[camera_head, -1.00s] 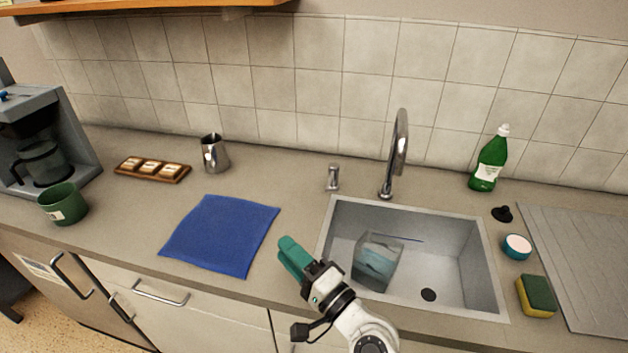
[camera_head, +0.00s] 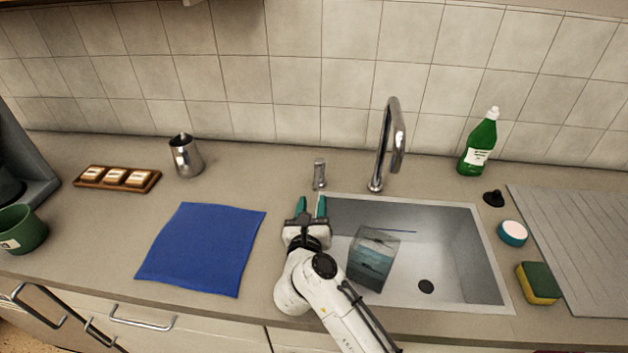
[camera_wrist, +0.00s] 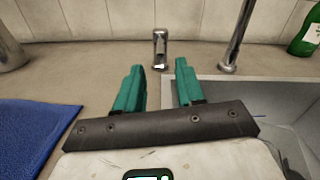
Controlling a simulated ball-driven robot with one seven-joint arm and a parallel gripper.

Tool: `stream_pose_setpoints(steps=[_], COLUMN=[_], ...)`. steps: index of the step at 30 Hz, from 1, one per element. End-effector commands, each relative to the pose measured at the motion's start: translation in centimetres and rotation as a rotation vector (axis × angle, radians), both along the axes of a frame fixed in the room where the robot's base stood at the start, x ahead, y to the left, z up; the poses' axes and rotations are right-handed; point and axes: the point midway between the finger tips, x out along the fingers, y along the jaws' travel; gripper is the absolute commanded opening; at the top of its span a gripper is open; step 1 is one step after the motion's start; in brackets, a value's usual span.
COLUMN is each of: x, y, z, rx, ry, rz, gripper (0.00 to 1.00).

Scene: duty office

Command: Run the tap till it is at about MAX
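The chrome tap (camera_head: 388,145) rises behind the sink, its spout bent over the basin. A short metal tap handle (camera_head: 319,174) stands to its left. In the wrist view the handle (camera_wrist: 160,46) is ahead, between the lines of my fingers. A clear container (camera_head: 373,260) stands in the sink (camera_head: 470,300), with bluish water in its lower part. I cannot make out a MAX mark or a water stream. A thin blue line crosses behind the container. My gripper (camera_head: 312,206) is open and empty, just in front of the handle and apart from it; the wrist view shows its fingers (camera_wrist: 159,72) spread.
A blue cloth (camera_head: 203,250) lies left of my gripper. A steel jug (camera_head: 185,157) and a wooden tray (camera_head: 118,179) stand further left. A green bottle (camera_head: 479,146), black plug (camera_head: 493,198), round tub (camera_head: 512,233) and sponge (camera_head: 538,284) are right of the tap.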

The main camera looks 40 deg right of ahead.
Motion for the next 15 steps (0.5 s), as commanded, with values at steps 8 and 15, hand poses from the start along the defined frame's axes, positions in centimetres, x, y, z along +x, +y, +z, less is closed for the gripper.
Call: stream_pose_setpoints(steps=[8,15], x=[3.2,4.9], y=[-4.1,-6.2], z=[0.2,0.1], rx=[-0.002,-0.003], ry=[0.0,0.0], rz=[-0.003,0.0], gripper=[0.38,0.38])
